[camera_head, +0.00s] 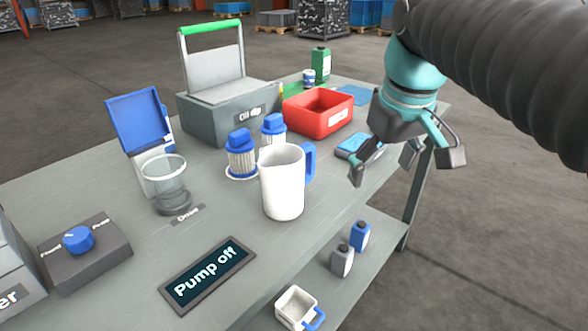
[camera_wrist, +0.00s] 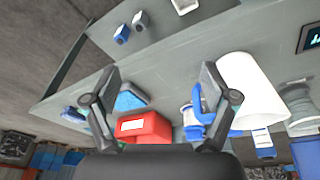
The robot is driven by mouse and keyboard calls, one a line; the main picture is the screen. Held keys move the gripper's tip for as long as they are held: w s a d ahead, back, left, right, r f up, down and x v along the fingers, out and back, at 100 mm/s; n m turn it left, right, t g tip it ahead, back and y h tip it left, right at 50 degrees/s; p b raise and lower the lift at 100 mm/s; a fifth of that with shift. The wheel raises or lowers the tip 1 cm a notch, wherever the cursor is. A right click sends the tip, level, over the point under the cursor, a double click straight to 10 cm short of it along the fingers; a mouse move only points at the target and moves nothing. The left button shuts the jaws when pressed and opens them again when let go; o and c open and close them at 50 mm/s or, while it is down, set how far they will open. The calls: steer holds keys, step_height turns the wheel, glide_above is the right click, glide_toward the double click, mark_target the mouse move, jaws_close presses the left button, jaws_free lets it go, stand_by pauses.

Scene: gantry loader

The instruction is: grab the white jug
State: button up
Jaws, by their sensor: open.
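The white jug (camera_head: 282,184) stands upright on the grey table, with its blue handle (camera_head: 309,160) on the right side. My gripper (camera_head: 408,160) is open and empty, to the right of the jug and above the table's right edge, apart from the jug. In the wrist view the jug (camera_wrist: 254,92) shows at the right, beyond the right finger of my gripper (camera_wrist: 158,85). Its blue handle is partly hidden behind that finger in the wrist view.
Two blue-capped filters (camera_head: 241,157) stand just behind the jug. A red bin (camera_head: 318,123) and a grey box with a green handle (camera_head: 229,130) are farther back. A glass dosing cup (camera_head: 172,190) is to the left. A "Pump off" display (camera_head: 207,276) lies in front. The lower shelf holds a small white jug (camera_head: 296,309).

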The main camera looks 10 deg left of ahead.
steer(key=w+a+r+n, duration=0.1)
steer(key=a+r, duration=0.1)
steer(key=a, duration=0.2)
steer(key=w+a+r+n+g+p, duration=0.1)
steer(key=w+a+r+n, duration=0.1)
steer(key=a+r, duration=0.1)
steer(key=w+a+r+n+g, duration=0.1)
steer(key=w+a+r+n, duration=0.1)
steer(key=a, duration=0.4)
steer(key=shift+w+r+h, duration=0.25)
steer(key=shift+r+h, duration=0.15)
steer(key=shift+r, duration=0.25)
steer(key=shift+a, duration=0.25)
steer(key=shift+n, duration=0.3)
step_height(320, 180, down, 8)
steer(key=shift+r+b, duration=0.1)
steer(key=shift+b, duration=0.8)
steer(key=shift+d+f+b, duration=0.2)
steer(key=shift+f+b, duration=0.1)
steer(key=shift+f, duration=1.15)
steer(key=shift+d+f+b, duration=0.15)
steer(key=shift+f+b, duration=0.15)
steer(key=shift+f, duration=1.1)
steer(key=c, duration=1.6)
